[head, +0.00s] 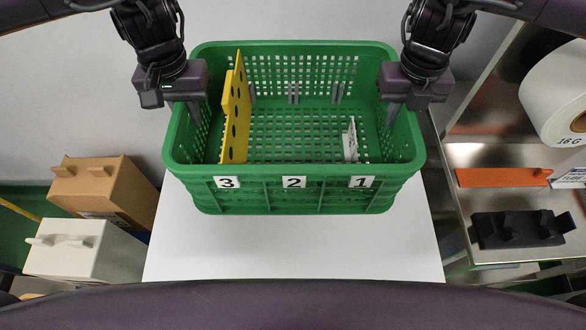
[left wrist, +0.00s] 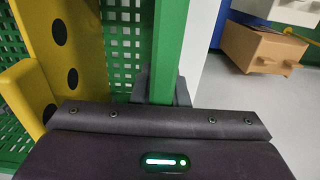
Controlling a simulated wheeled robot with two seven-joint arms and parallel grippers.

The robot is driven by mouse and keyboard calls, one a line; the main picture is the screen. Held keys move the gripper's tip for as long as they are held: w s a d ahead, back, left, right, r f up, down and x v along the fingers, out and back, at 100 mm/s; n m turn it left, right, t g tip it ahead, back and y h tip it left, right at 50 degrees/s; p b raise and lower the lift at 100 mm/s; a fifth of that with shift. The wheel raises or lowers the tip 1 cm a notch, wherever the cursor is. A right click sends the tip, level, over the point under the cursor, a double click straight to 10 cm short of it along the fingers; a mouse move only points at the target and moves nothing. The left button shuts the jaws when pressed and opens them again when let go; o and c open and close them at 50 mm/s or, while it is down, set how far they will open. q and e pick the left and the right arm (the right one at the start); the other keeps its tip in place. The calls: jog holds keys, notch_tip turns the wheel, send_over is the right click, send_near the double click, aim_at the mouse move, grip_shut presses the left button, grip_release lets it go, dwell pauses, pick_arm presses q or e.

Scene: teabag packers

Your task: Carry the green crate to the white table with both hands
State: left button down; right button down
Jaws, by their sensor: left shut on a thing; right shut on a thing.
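The green crate (head: 293,199) has mesh walls and the labels 3, 2 and 1 on its near side. It is over the white table (head: 290,245); whether it touches the top I cannot tell. Inside it are a yellow dotted divider (head: 237,110) at the left and a small white piece (head: 350,140) at the right. My left gripper (head: 190,108) is shut on the crate's left rim, which also runs between its fingers in the left wrist view (left wrist: 168,85). My right gripper (head: 396,108) is shut on the right rim.
A brown box (head: 105,190) and a white box (head: 80,250) stand at the left. At the right, a metal shelf holds an orange piece (head: 500,177), a black piece (head: 520,229) and a white roll (head: 555,95). The table's near part is bare.

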aim_at(194, 131)
pick_arm(q)
jog(key=shift+w+a+f, duration=0.1)
jog(key=shift+a+f, duration=0.1)
jog(key=shift+f, duration=0.1)
pick_arm(e)
jog(key=shift+f, duration=0.3)
pick_arm(q)
jog(key=shift+r, duration=0.1)
pick_arm(e)
jog(key=shift+r, duration=0.1)
jog(key=shift+d, duration=0.1)
